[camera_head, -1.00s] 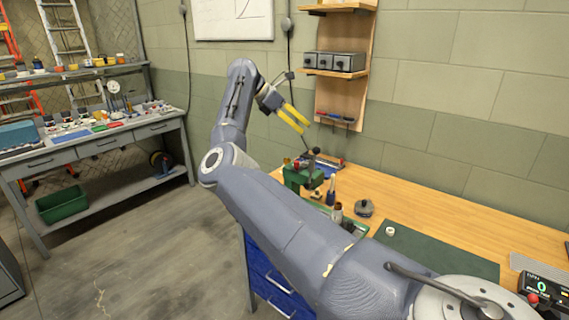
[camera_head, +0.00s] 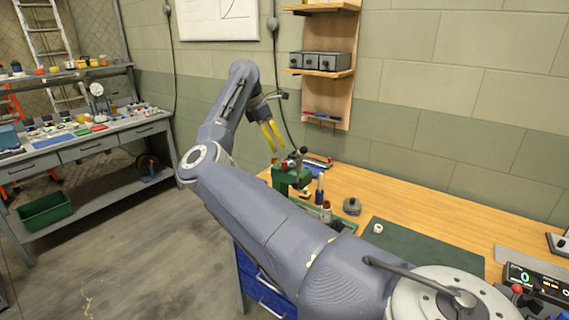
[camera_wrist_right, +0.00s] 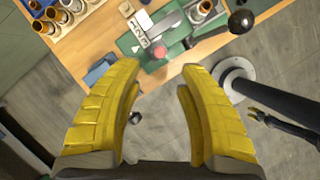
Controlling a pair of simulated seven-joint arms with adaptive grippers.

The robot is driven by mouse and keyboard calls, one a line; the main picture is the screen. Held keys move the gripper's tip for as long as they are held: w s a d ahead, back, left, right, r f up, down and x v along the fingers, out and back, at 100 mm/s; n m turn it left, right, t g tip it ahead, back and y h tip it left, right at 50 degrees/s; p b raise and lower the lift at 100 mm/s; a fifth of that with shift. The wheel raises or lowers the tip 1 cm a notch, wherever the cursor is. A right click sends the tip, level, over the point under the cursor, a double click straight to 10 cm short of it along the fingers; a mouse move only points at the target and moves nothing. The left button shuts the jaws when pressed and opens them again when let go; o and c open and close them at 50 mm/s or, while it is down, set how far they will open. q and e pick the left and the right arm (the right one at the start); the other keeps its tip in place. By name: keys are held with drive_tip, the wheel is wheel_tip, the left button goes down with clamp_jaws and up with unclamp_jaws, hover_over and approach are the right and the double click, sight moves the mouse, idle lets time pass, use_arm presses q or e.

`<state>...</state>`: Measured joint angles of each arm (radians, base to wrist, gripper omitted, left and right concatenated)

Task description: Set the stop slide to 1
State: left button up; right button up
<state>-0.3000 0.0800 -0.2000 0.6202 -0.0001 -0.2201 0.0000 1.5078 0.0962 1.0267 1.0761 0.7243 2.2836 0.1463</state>
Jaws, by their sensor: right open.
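A green bench device (camera_head: 288,178) with a black ball-ended lever (camera_head: 303,151) stands at the bench's left end. The right wrist view shows its green body (camera_wrist_right: 128,42) from above, a white plate with small dark marks (camera_wrist_right: 142,34) and a round red part (camera_wrist_right: 160,51). I cannot tell for sure which part is the stop slide or its setting. My right gripper (camera_head: 277,147), with yellow fingers, is open and empty above the device, not touching it. In the right wrist view the gripper's fingertips (camera_wrist_right: 160,69) are apart, with the red part just beyond them. My left gripper is not in view.
Several copper-coloured cylinders in a wooden holder (camera_wrist_right: 60,18) are near the device. A green mat (camera_head: 425,247) and a dark knobbed piece (camera_head: 351,206) lie farther right on the wooden bench. A wooden wall shelf (camera_head: 322,72) rises behind the gripper.

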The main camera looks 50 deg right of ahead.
sight(285, 162)
drive_tip(key=x, duration=0.9)
drive_tip(key=shift+w+f, duration=0.1)
clamp_jaws()
drive_tip(key=shift+d, duration=0.1)
idle(0.4)
